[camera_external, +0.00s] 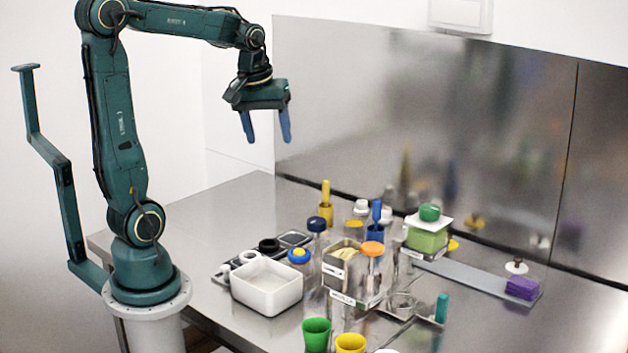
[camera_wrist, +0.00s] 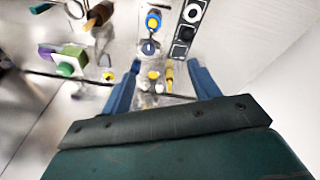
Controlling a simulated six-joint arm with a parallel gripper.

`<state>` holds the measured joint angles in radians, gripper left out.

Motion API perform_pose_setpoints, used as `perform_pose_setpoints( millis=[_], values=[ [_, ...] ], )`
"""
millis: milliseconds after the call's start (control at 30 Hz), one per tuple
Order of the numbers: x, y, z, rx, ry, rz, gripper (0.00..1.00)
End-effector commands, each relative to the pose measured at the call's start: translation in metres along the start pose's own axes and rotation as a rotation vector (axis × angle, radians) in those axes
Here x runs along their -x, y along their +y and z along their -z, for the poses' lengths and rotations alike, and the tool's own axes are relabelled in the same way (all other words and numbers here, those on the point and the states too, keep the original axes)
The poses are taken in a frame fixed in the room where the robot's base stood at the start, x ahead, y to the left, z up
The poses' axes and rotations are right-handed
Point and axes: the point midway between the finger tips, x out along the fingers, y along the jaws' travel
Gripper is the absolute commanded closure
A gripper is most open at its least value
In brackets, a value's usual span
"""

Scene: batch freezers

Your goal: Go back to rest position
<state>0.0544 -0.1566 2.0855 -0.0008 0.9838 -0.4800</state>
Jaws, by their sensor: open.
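My gripper (camera_external: 266,127) hangs in the air above the back left part of the steel table, its two blue fingers pointing down. The fingers are apart with nothing between them. In the wrist view my gripper (camera_wrist: 166,82) also shows open and empty, with the table items far below it. The arm is raised, its upper link upright and its forearm reaching to the right. No object touches the fingers.
A white tub (camera_external: 266,287), green cup (camera_external: 316,334), yellow cup (camera_external: 350,343), green-lidded container (camera_external: 427,236) and purple block (camera_external: 521,287) stand on the table (camera_external: 215,215). Several jars crowd the middle. A steel backsplash (camera_external: 400,110) rises behind. The table's back left is clear.

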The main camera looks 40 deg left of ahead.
Motion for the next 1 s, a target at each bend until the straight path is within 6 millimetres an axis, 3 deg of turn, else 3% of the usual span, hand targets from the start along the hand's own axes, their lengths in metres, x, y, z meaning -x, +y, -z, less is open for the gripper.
perform_pose_setpoints(
  millis=[300, 600, 800, 1000],
  values=[
    [0.025, -0.032, -0.049, -0.171, 0.104, -0.036, 0.39],
    [0.031, -0.059, -0.094, -0.33, 0.203, -0.047, 0.39],
    [0.029, -0.07, -0.113, -0.402, 0.249, -0.046, 0.39],
    [0.027, -0.073, -0.119, -0.428, 0.262, -0.044, 0.39]
  ],
)
